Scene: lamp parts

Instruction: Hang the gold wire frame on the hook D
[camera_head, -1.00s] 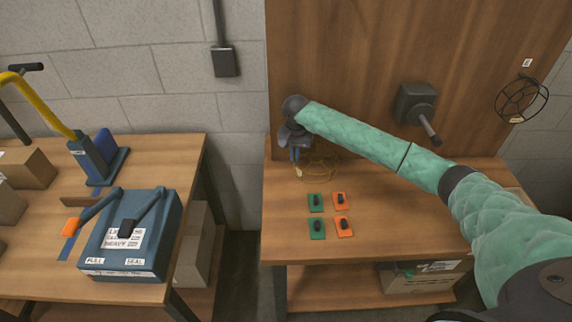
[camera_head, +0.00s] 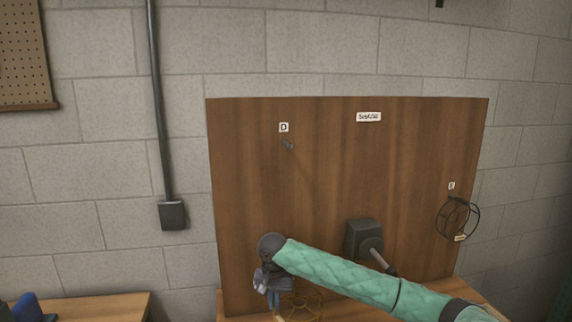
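The gold wire frame (camera_head: 304,307) shows at the bottom edge, low in front of the wooden board, and is partly cut off. My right gripper (camera_head: 272,300) points down at the frame's left side. Its fingers overlap or touch the wire, but I cannot tell whether they are shut on it. Hook D (camera_head: 288,146) is a small dark peg high on the left of the wooden board (camera_head: 330,190), below a white label D (camera_head: 284,127). It is bare, well above the gripper. My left gripper is not in view.
A dark wire frame (camera_head: 457,220) hangs at the board's right edge under another label (camera_head: 451,186). A dark grey box with a rod (camera_head: 362,240) sticks out of the board near my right arm. The board around hook D is clear.

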